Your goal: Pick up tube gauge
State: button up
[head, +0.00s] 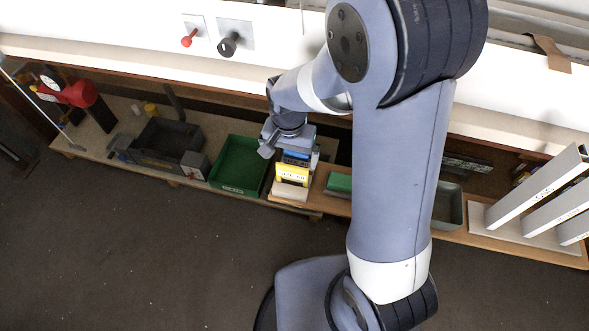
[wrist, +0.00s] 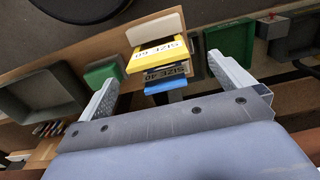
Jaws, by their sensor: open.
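A yellow block (wrist: 160,52) marked "SIZE" and what looks like 60 stands beside a blue block (wrist: 166,78) marked "SIZE 40". They look like size gauges; I cannot tell which is the tube gauge. In the head view the yellow block (head: 292,172) and the blue block (head: 296,154) sit in a row on a pale base (head: 289,190) on the shelf. My gripper (wrist: 162,70) is open, its fingers apart to the left and right of the row. In the head view my gripper (head: 290,153) is over the back of the row. Nothing shows held.
A green tray (head: 240,166) and a dark grey bin (head: 166,145) stand left of the row. A small green block (head: 339,182) and a grey tray (head: 448,205) lie to the right. White slanted profiles (head: 540,187) stand far right. The floor in front is clear.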

aim_at(292, 178)
jog(key=f, duration=0.7)
jog(key=shift+d+f+b, duration=0.25)
jog(key=shift+f+b, duration=0.05)
jog(key=shift+b, duration=0.1)
jog(key=c, duration=0.9)
